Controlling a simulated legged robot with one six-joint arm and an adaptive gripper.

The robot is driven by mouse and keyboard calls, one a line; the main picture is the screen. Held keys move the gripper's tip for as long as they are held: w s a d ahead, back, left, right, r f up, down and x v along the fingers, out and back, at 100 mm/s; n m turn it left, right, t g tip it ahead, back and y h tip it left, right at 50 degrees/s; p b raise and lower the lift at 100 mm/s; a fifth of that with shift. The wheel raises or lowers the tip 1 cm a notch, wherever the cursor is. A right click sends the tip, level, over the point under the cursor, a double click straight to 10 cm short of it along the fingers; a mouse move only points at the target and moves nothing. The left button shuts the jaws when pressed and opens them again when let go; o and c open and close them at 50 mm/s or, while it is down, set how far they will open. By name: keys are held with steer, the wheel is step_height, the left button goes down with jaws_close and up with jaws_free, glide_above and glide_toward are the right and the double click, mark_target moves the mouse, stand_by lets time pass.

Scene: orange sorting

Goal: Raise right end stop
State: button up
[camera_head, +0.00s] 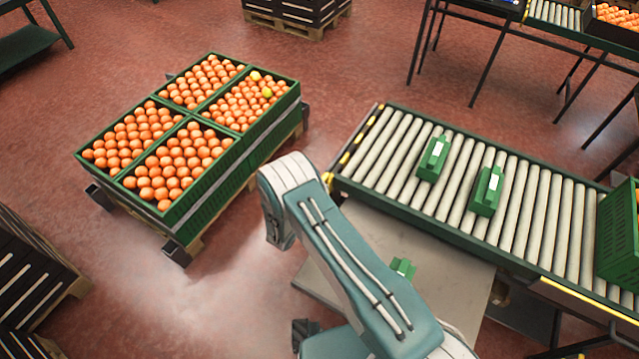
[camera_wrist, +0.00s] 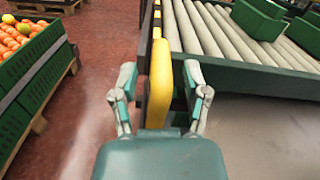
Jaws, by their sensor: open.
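A yellow bar-shaped stop (camera_wrist: 161,75) stands at the end of the roller conveyor (camera_wrist: 230,50) in the wrist view. My gripper (camera_wrist: 160,94) is open, with one finger on each side of the yellow bar. The fingers look apart from the bar, but contact at its lower part is hidden by the gripper body. In the head view, the conveyor (camera_head: 480,243) has yellow parts (camera_head: 352,155) along its left end. My arm covers the area near that end, and I cannot make out the fingers there.
Two green holders (camera_head: 433,160) with white labels sit on the rollers, and another green piece (camera_head: 403,268) lies on a grey plate (camera_head: 430,235). Green crates of oranges (camera_head: 222,190) stand on a pallet to the left. A green crate (camera_head: 617,235) is at the conveyor's right. Red floor lies between.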

steer(key=shift+w+d, duration=0.45)
steer(key=shift+w, duration=0.15)
jaws_close()
steer(key=shift+r, duration=0.15)
